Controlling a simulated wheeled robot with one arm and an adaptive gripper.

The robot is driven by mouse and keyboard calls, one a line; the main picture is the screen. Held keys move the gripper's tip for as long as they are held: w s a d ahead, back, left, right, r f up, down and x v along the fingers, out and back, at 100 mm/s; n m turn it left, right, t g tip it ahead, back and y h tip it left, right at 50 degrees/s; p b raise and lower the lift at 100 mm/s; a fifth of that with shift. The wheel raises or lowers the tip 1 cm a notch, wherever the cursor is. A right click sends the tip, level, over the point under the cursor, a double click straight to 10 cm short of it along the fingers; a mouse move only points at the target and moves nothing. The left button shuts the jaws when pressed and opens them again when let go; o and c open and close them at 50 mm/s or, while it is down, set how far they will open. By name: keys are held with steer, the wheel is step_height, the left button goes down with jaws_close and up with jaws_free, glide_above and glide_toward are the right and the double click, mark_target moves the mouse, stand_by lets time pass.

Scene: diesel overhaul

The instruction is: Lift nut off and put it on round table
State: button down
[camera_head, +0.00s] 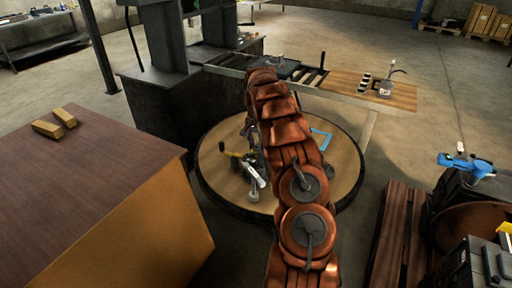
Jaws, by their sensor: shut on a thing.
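The round table (222,198) has a light wooden top with a dark rim and stands in the middle of the view. My copper-coloured arm reaches across it and covers much of its top. Dark parts of my gripper (250,132) show just left of the arm, above the far left part of the table. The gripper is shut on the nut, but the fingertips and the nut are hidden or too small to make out. I cannot tell how high the gripper is above the table.
A yellow-handled tool (236,156) and grey metal parts (253,194) lie on the round table, with a blue frame (321,140) at its right. A brown-topped cabinet (90,170) stands left. A dark machine (160,110) stands behind; a wooden bench (345,85) extends right. Slatted wood (398,230) stands front right.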

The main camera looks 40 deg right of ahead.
steer(key=shift+r, duration=0.85)
